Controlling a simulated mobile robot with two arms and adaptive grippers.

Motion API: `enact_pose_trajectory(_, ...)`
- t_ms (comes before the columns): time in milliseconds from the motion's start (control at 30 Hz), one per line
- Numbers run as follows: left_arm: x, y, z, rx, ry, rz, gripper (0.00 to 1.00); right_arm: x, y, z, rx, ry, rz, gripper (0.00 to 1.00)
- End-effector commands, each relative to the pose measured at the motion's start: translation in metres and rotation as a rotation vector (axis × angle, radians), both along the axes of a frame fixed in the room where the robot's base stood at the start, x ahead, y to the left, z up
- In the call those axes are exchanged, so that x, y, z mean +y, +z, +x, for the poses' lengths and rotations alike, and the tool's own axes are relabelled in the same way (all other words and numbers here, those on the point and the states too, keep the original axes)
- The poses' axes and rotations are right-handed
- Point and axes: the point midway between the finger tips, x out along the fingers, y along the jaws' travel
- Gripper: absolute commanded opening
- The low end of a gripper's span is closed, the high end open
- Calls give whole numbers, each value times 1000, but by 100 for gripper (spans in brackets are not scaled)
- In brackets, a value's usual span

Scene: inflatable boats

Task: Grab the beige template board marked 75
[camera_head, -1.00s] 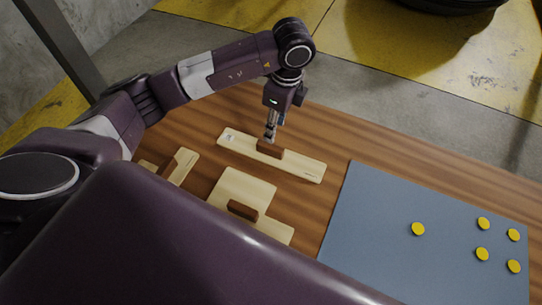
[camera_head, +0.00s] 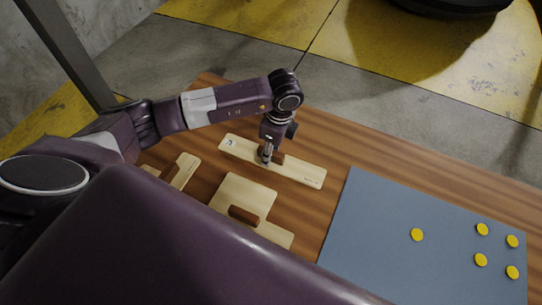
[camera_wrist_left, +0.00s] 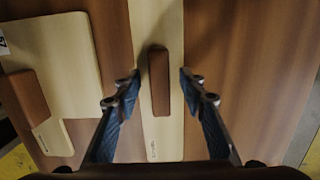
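A long beige template board (camera_head: 300,171) with a brown handle lies on the wooden table; a small white label at its left end looks like 75 but is hard to read. My left gripper (camera_head: 267,160) is directly over its handle. In the left wrist view the open fingers (camera_wrist_left: 160,76) stand on either side of the brown handle (camera_wrist_left: 158,82), with gaps visible on both sides. The beige board (camera_wrist_left: 155,22) runs beneath them. My right gripper is in neither view.
A stepped beige board (camera_head: 246,190) with a brown handle lies nearer me, and another beige board (camera_head: 187,166) lies to the left. A blue-grey mat (camera_head: 370,220) with several yellow discs covers the right side. Bare table lies behind the long board.

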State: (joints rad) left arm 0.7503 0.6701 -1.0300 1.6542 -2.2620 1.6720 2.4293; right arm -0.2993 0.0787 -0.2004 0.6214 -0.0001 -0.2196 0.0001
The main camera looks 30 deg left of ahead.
Motion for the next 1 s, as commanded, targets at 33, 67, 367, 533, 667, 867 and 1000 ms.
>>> enact_pose_trajectory(33,0,0,0,0,0,0,38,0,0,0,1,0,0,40)
enact_pose_trajectory(67,0,0,0,0,0,0,38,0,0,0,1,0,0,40)
enact_pose_trajectory(367,0,-2,0,0,0,0,38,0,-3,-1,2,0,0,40)
enact_pose_trajectory(533,0,-5,0,1,0,0,38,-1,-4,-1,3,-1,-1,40)
enact_pose_trajectory(667,0,-5,0,0,0,0,38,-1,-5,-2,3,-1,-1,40)
enact_pose_trajectory(867,0,-5,0,0,0,0,36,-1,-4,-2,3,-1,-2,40)
enact_pose_trajectory(1000,0,-5,0,0,0,0,20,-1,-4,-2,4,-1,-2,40)
